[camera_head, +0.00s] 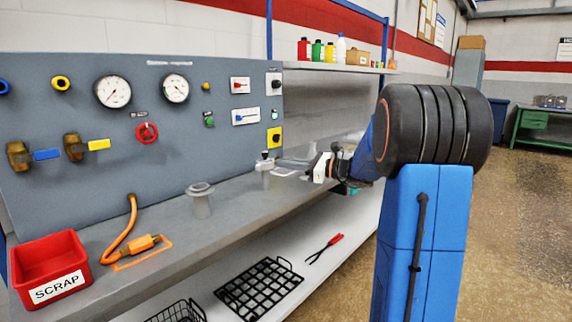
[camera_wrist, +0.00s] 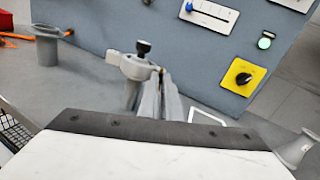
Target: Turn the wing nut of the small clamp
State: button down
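The small clamp (camera_head: 264,164) sits around the top of a short grey pipe stub on the bench, in front of the panel. In the wrist view the pale clamp (camera_wrist: 135,66) has a black knob (camera_wrist: 143,47) standing on top and a light lug sticking out to the left. I cannot tell which part is the wing nut. My gripper (camera_head: 285,162) comes in from the right, its fingers level with the clamp. In the wrist view its grey fingers (camera_wrist: 160,78) lie close together, tips beside the clamp's right side. Contact and any gap between them are unclear.
A flanged grey stub (camera_head: 200,199) stands left of the clamp. An orange hose (camera_head: 124,232) and a red scrap bin (camera_head: 51,267) are farther left. The gauge panel (camera_head: 150,150) rises close behind. A black rack (camera_head: 262,288) and red-handled tongs (camera_head: 324,248) lie on the lower shelf.

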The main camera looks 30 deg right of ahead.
jog(key=shift+m, duration=0.8)
jog(key=c, duration=1.9)
grip_release()
jog(key=shift+c, duration=0.2)
